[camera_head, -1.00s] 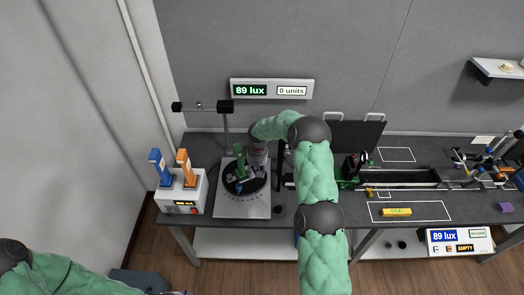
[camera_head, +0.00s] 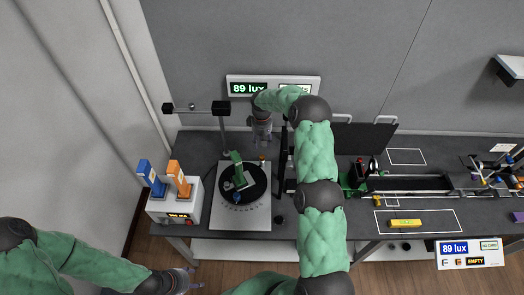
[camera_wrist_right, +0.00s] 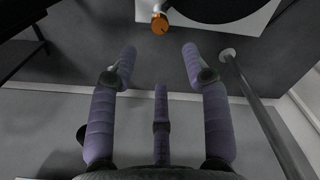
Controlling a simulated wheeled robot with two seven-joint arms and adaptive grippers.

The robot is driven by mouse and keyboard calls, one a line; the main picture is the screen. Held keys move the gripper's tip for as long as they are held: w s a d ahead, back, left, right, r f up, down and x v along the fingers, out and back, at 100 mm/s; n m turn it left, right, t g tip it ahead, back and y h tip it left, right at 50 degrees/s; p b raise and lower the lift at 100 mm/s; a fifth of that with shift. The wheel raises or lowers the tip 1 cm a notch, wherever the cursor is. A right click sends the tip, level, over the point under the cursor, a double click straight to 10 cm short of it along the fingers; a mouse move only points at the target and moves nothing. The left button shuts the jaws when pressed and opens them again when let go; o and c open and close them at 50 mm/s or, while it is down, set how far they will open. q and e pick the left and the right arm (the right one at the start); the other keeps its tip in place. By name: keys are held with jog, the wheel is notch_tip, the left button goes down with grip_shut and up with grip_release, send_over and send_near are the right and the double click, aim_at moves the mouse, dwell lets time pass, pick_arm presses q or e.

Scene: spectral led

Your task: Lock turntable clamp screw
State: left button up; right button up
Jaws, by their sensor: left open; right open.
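The turntable is a black disc (camera_head: 228,173) on a pale grey base plate (camera_head: 258,218), with a green block (camera_head: 237,168) standing on it. A small orange-brown knob, which looks like the clamp screw (camera_head: 262,157), sits at the plate's back right edge. It shows as an orange knob (camera_wrist_right: 160,22) at the top of the right wrist view. My right gripper (camera_head: 262,142) is just behind the knob; its purple-grey fingers (camera_wrist_right: 158,58) are spread, empty and apart from it. My left gripper (camera_head: 190,279) is open and empty at the lower left, in front of the table.
A stand with a horizontal bar (camera_head: 223,108) rises behind the turntable. A white box with blue and orange handles (camera_head: 178,210) stands to its left. My right arm passes over the table right of the turntable. A rail (camera_head: 410,184) lies farther right.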

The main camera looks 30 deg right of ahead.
aim_at(262, 156)
notch_tip(262, 156, down, 10)
jog(key=shift+s+a+r+p, duration=0.15)
jog(key=shift+r+p, duration=0.1)
jog(key=shift+p, duration=0.2)
grip_shut()
